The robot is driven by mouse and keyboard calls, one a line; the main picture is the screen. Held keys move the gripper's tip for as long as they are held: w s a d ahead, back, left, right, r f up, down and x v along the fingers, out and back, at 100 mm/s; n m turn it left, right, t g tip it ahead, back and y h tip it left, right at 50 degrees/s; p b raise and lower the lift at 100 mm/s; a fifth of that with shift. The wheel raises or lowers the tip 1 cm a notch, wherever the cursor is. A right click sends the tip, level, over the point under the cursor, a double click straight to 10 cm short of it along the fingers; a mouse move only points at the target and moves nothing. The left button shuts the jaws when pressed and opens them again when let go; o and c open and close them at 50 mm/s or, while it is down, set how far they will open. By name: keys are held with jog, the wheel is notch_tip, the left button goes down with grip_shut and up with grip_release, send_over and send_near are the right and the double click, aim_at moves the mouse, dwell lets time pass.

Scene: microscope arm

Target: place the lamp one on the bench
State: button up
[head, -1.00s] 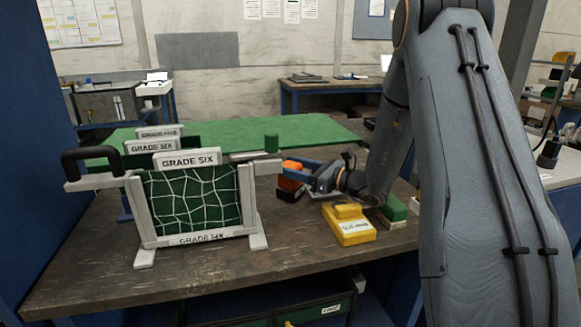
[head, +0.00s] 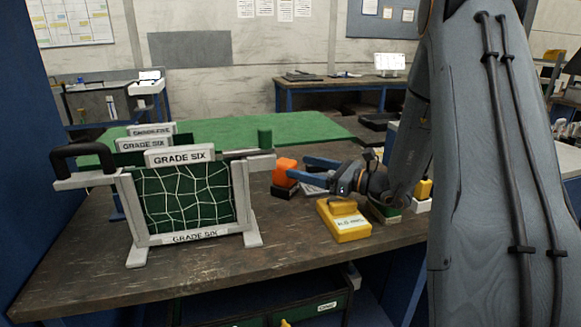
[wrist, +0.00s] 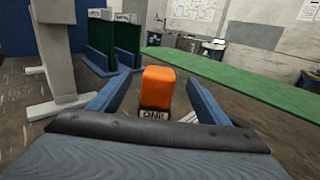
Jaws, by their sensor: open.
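Lamp one (head: 285,172) is an orange block on a dark base marked ONE. It stands upright on the brown bench (head: 140,295), right of the GRADE SIX frame. My gripper (head: 297,167) is open and low over the bench, its two blue fingers pointing left at the lamp. In the head view the fingertips are just right of the lamp. In the wrist view the lamp (wrist: 158,88) shows in the gap between the fingers, towards their tips. I see no finger closed on it. Part of the base is hidden by my gripper body in the wrist view.
The GRADE SIX frame (head: 187,238) with netting stands left of the lamp, with similar frames behind. A green mat (head: 220,133) is behind. The front left of the bench is clear.

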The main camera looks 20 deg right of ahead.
jog(key=v, duration=0.5)
jog(key=shift+s, duration=0.1)
dwell(0.4)
